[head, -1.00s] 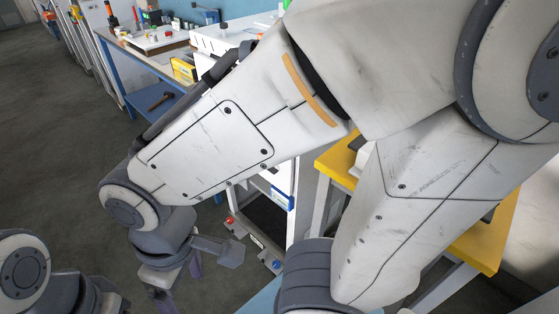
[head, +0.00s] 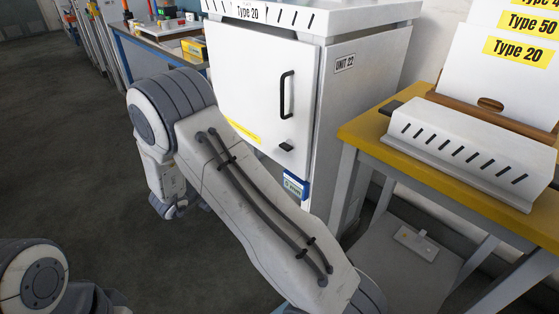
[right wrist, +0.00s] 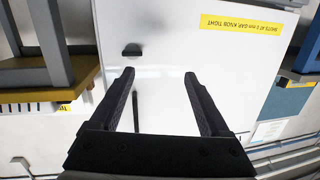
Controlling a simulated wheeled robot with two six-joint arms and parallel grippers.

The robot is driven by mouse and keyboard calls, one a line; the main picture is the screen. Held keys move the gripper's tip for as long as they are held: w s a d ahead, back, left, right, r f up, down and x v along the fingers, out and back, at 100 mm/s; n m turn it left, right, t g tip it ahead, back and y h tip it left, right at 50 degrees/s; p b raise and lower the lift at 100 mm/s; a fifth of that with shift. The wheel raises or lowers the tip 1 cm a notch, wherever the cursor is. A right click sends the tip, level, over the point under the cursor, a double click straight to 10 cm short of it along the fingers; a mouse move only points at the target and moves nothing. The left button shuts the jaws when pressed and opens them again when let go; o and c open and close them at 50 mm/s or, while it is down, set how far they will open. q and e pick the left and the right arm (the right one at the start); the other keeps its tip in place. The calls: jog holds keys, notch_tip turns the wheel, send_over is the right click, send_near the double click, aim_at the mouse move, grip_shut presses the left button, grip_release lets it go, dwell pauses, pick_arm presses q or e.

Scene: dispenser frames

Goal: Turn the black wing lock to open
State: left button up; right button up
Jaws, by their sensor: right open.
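The black wing lock (head: 286,147) sits on the white cabinet door (head: 245,75), below a black bar handle (head: 287,95). In the right wrist view the wing lock (right wrist: 132,50) is a small dark bar lying across the picture, beyond the fingertips and nearer the left finger. My right gripper (right wrist: 160,75) is open and empty, facing the door, apart from the lock. The handle (right wrist: 135,110) shows between its fingers, partly hidden. In the head view my right arm covers the door's lower left, and its fingers cannot be made out. My left gripper is out of view.
A yellow-topped table (head: 375,130) with a white slotted box (head: 470,145) stands right of the cabinet. A blue-framed workbench (head: 150,55) is at the back left. A yellow label (right wrist: 241,25) is on the door. The floor at left is clear.

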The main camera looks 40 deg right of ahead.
aim_at(283, 148)
jog(key=d+g, duration=0.1)
jog(key=d, duration=0.3)
jog(key=s+d+m+g+h, duration=0.1)
jog(key=d, duration=0.3)
jog(key=s+d+b, duration=0.1)
jog(key=d, duration=0.3)
jog(key=shift+s+f+g+h, duration=0.15)
jog(key=shift+f+g+h, duration=0.15)
jog(key=shift+f+g, duration=0.1)
grip_shut()
